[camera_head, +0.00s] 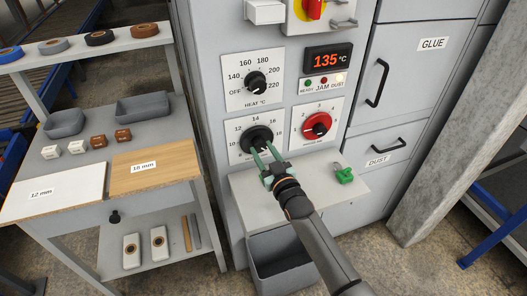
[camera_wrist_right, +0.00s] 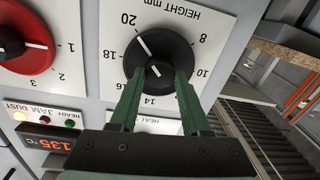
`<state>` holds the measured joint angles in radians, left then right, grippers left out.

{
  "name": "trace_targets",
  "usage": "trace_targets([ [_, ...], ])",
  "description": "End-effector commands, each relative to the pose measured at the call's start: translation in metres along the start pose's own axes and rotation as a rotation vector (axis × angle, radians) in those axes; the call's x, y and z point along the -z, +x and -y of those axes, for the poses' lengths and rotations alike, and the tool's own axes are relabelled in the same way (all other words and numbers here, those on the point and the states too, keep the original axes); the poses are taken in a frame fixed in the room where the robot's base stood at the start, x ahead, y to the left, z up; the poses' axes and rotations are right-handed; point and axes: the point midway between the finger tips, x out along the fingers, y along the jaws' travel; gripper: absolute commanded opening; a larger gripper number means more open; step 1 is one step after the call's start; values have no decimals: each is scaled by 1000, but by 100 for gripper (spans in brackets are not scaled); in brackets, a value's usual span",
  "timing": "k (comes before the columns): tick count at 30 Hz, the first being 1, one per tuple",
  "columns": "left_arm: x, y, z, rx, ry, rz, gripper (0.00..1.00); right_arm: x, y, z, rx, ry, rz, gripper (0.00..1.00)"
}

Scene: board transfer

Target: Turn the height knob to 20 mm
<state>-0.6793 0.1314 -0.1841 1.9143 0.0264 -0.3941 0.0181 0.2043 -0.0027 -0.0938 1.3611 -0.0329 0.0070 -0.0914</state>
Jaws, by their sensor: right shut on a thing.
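The black height knob (camera_head: 256,139) sits on its white dial plate, low on the grey machine front. In the right wrist view, where the plate appears upside down, the same knob (camera_wrist_right: 172,48) has a white pointer line aimed at the 20 mark. My right gripper (camera_head: 263,154) reaches the knob from below. Its two green fingers (camera_wrist_right: 157,76) are shut on the knob's raised middle, one on each side. Some lower dial numbers are hidden by the gripper. My left gripper is in neither view.
A red knob (camera_head: 318,125) is close on the right and the heat knob (camera_head: 255,83) is above. A display (camera_head: 328,59) reads 135 °C. A ledge with a green part (camera_head: 343,175) juts out below. A table with boards (camera_head: 155,174) stands left.

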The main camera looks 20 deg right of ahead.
Motion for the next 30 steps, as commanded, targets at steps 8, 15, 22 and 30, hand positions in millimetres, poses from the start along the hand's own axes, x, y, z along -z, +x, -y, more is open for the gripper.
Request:
trace_targets([
  [8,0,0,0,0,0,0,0,0,0,0,1,3,1,63],
  [15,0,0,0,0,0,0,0,0,0,0,0,1,1,77],
  [22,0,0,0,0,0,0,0,0,-4,0,0,0,0,77],
  [30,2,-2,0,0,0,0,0,-1,-44,0,1,1,3,77],
])
